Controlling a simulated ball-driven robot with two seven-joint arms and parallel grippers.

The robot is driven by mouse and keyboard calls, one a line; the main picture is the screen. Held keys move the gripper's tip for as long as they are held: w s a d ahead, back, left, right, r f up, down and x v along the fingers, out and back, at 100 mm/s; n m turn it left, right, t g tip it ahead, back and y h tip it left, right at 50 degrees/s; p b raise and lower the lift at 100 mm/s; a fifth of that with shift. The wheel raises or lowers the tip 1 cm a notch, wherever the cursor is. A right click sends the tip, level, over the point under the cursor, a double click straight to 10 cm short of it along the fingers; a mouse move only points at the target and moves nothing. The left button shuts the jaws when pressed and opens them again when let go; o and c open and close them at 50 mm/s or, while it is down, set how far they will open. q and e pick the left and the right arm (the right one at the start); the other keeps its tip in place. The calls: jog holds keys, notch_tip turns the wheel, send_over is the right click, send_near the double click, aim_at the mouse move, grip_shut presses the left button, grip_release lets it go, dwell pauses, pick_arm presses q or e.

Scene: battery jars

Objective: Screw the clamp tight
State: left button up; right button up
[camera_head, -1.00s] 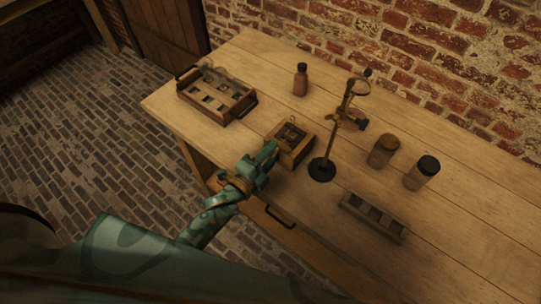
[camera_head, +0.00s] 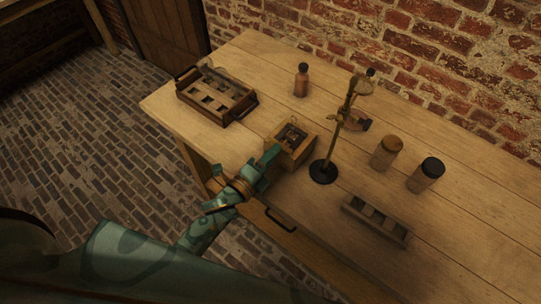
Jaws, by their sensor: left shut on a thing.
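My left gripper (camera_head: 270,156) is at the near left side of a small wooden box (camera_head: 302,153) on the table. Its fingers are shut on a small part there, which they hide. I cannot tell whether this part is the clamp's screw. Dark metal fittings (camera_head: 291,135) show on top of the box. A metal stand (camera_head: 341,128) with a round black foot rises just right of the box, upright, with a ring and a holder near its top. My right gripper is not in view.
A wooden crate (camera_head: 235,112) with compartments stands at the left. A brown bottle (camera_head: 301,80) is at the back. Two jars, one brown-lidded (camera_head: 385,155) and one black-lidded (camera_head: 425,178), stand right of the stand. An open slotted rack (camera_head: 402,231) lies in front of them.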

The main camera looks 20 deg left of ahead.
pick_arm(q)
jog(key=shift+f, duration=0.15)
jog(key=o, duration=1)
jog(key=v, duration=1.6)
jog(key=shift+s, duration=0.2)
